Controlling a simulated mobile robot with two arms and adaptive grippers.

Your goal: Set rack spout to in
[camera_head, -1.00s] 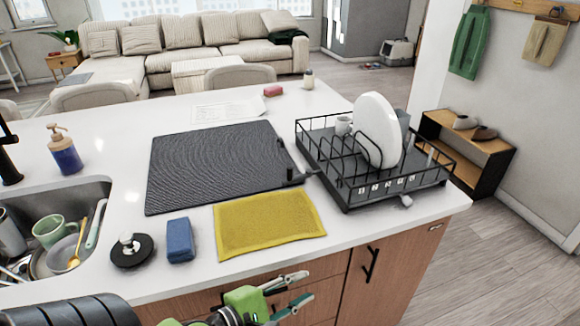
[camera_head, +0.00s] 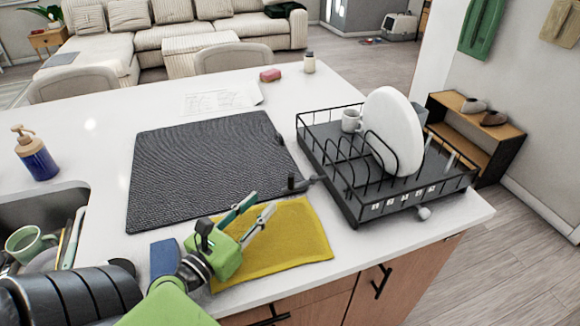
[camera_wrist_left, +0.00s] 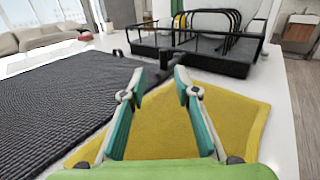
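The black dish rack (camera_head: 355,205) stands on the right of the counter and holds a white plate (camera_head: 393,130) and a white cup (camera_head: 351,121). Its short black spout (camera_head: 297,184) sticks out of the rack's left side, its outer end by the right edge of the dark mat. My left gripper (camera_head: 262,203) is open and empty above the yellow cloth (camera_head: 290,240), left of and nearer than the spout. In the left wrist view, the open fingers (camera_wrist_left: 160,77) point towards the rack (camera_wrist_left: 205,57) and spout. My right gripper is not in view.
A dark ribbed mat (camera_head: 205,165) lies left of the rack. A blue sponge (camera_head: 163,258) is partly hidden by my left gripper. The sink (camera_head: 40,207) with dishes is at the left. A grey knob (camera_head: 424,213) sits at the rack's front.

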